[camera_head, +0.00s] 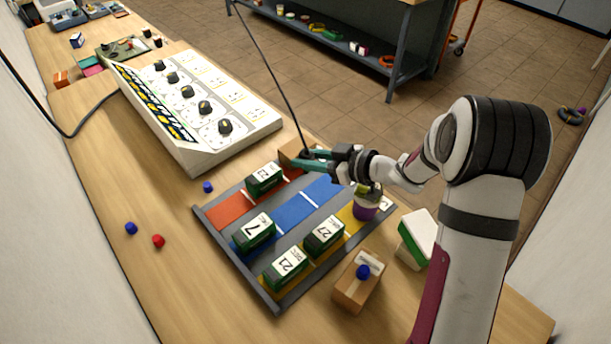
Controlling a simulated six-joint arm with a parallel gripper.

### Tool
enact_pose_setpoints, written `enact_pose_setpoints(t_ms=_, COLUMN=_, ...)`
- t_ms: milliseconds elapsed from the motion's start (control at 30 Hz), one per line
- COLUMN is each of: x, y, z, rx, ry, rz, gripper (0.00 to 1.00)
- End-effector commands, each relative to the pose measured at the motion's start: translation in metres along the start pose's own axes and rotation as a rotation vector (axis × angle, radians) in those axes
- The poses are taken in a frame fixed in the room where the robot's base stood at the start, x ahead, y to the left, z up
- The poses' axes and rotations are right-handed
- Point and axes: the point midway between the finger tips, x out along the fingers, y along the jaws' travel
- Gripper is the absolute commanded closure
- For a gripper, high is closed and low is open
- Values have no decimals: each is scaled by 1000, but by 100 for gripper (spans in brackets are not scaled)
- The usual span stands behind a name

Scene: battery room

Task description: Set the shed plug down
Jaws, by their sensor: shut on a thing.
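My gripper (308,159), with teal fingers, reaches in from the right over the far edge of the grey tray. It is shut on a small dark plug (305,154) at the end of a thin black cable (268,68). The cable runs up and left out of view. The fingers hide most of the plug, and no label on it can be read. A wooden block (289,150) lies just behind and left of the fingertips. I cannot tell whether the plug touches it.
The grey tray (240,259) has red, blue and yellow lanes with several green numbered batteries. A knobbed white console (200,110) stands behind left. A purple-based container (365,207), a green-white box (418,240) and a slotted wooden block (352,292) crowd the right. The left tabletop is mostly clear.

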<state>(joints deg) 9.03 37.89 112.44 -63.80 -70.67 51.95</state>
Motion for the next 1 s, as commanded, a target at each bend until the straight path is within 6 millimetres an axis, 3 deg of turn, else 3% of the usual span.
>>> enact_pose_setpoints(t_ms=200, x=12, y=-24, z=42, rx=-49, ry=0, rz=-128, gripper=100)
enact_pose_setpoints(t_ms=600, x=43, y=-23, z=117, rx=-53, ry=0, rz=-126, gripper=100)
enact_pose_setpoints(t_ms=1000, x=46, y=-23, z=123, rx=-56, ry=1, rz=-125, gripper=100)
